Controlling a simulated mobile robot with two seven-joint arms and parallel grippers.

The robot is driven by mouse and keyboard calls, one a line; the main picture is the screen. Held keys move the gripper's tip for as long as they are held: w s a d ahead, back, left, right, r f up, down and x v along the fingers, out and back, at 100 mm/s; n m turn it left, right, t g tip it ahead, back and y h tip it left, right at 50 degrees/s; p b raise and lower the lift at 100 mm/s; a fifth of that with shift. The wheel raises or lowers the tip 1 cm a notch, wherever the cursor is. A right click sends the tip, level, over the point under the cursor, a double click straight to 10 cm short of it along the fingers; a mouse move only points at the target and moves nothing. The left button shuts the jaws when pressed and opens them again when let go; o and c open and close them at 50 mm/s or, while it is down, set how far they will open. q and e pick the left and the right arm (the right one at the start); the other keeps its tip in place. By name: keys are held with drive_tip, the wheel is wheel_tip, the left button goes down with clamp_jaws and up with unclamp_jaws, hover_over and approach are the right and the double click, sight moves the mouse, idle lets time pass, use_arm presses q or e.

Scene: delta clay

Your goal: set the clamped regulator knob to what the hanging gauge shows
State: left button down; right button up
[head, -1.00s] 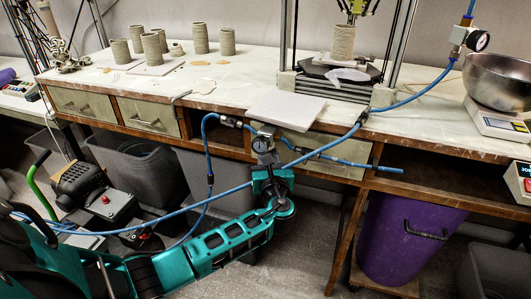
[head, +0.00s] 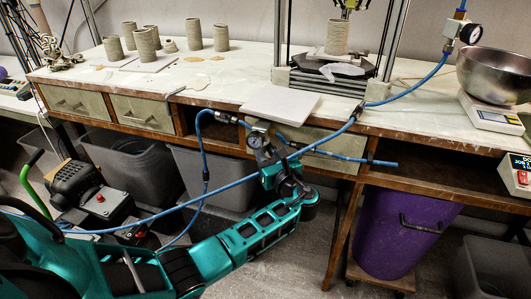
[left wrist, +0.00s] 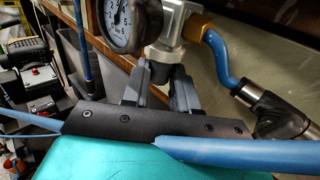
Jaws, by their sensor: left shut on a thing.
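The regulator (head: 256,138) with its round gauge sits at the bench's front edge. In the left wrist view its silver body (left wrist: 172,25) and white-faced gauge (left wrist: 122,22) are at the top, the gauge cut off by the frame edge. My left gripper (head: 265,158) comes up from below. My right gripper is not in view.
Blue hoses (head: 330,153) run by the regulator and across in front of the bench. A white board (head: 281,104) lies on the bench above it. A steel bowl (head: 493,72) stands on a scale at right. A purple bin (head: 400,235) and grey bins (head: 213,178) are below.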

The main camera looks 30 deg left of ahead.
use_arm(q)
drive_tip(key=c, duration=0.9)
unclamp_jaws()
drive_tip(key=p+v, duration=0.2)
drive_tip(key=v, duration=1.1)
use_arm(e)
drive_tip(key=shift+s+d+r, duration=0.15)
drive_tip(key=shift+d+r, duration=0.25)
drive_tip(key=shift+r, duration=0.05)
use_arm(q)
drive_tip(key=shift+a, duration=0.1)
